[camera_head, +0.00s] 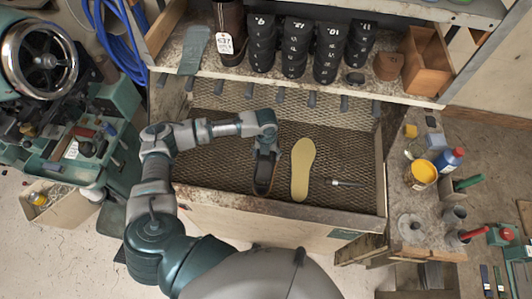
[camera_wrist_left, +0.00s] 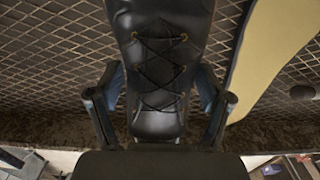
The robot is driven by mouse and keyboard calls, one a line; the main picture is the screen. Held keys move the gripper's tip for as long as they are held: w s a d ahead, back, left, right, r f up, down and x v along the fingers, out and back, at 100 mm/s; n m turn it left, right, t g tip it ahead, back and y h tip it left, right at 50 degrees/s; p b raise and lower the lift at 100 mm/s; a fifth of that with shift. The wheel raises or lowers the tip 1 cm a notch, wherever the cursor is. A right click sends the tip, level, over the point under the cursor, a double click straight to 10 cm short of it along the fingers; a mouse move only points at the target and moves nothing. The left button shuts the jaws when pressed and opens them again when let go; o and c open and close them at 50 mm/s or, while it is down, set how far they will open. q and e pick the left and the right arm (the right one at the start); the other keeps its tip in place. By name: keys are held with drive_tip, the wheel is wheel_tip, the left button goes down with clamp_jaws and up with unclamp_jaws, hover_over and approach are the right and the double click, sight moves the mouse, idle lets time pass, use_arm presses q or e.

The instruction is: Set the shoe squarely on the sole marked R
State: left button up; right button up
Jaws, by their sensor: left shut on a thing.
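A black lace-up shoe (camera_head: 263,176) is in my left gripper (camera_head: 265,153), toe toward the front of the mesh tray. In the left wrist view the shoe (camera_wrist_left: 160,55) fills the middle, with its crossed laces and brass eyelets showing. The fingers of the left gripper (camera_wrist_left: 162,105) press on both its sides. A pale yellow sole (camera_head: 302,168) lies on the mesh just right of the shoe, apart from it. It also shows at the right in the left wrist view (camera_wrist_left: 270,45). No R mark is legible on it. I cannot tell whether the shoe touches the mesh. My right gripper is out of view.
The mesh tray (camera_head: 225,100) has a raised front wall (camera_head: 280,220). A small tool (camera_head: 344,183) lies right of the sole. The shelf (camera_head: 300,78) behind holds several numbered black lasts (camera_head: 295,50) and a tagged brown boot (camera_head: 229,30). A yellow pot (camera_head: 423,173) stands on the right ledge.

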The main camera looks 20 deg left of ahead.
use_arm(q)
drive_tip(key=o, duration=1.3)
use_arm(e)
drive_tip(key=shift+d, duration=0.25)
use_arm(q)
drive_tip(key=shift+a, duration=0.1)
wheel_tip(320, 180, up, 12)
drive_tip(key=shift+f, duration=0.1)
